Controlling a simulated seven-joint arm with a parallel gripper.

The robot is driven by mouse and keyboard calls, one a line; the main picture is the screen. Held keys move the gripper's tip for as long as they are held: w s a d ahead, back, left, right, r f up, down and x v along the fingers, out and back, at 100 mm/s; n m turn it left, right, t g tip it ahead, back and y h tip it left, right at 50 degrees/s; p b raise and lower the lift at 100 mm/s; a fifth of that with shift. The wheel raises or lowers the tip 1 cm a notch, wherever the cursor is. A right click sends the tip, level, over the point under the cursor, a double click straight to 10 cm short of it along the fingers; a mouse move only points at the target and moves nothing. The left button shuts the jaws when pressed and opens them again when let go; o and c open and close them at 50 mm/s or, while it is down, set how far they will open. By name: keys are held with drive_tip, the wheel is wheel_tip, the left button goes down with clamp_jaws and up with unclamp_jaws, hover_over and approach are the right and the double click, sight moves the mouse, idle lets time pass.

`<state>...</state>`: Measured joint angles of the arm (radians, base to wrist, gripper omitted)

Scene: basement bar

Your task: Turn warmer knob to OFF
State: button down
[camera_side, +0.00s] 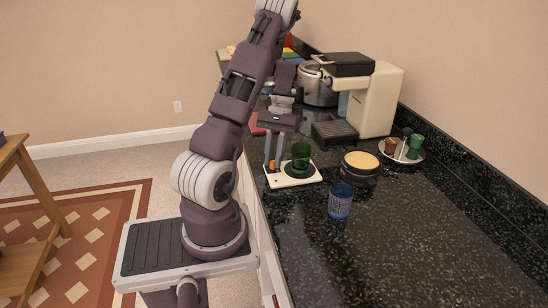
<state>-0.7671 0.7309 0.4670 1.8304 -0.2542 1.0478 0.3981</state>
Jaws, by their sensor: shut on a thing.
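The warmer (305,181) is a low cream-coloured plate with a dark round heating disc, on the near left edge of the black counter. A dark green glass (300,152) stands upright on the disc. A small orange knob (271,165) is at the warmer's left end. My gripper (272,161) points down over that end, its two fingers shut on the knob. The fingers partly cover the knob, and its markings and exact angle are too small to read.
A blue glass (340,201) and a dark round tub with a yellow top (361,162) stand right of the warmer. A cream coffee machine (378,98), a metal pot (318,86) and a plate with cups (416,158) are behind. The counter's front right is clear.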

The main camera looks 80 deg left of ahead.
drive_tip(key=n+t, duration=0.1)
drive_tip(key=n, duration=0.2)
drive_tip(key=n+t, duration=0.1)
drive_tip(key=n, duration=0.2)
drive_tip(key=shift+s+n+t+h, duration=0.2)
drive_tip(key=shift+n+t+h, duration=0.1)
drive_tip(key=shift+n+h, duration=0.1)
idle(0.4)
drive_tip(key=c, duration=1.3)
unclamp_jaws()
drive_tip(key=v, duration=0.7)
drive_tip(key=shift+r, duration=0.1)
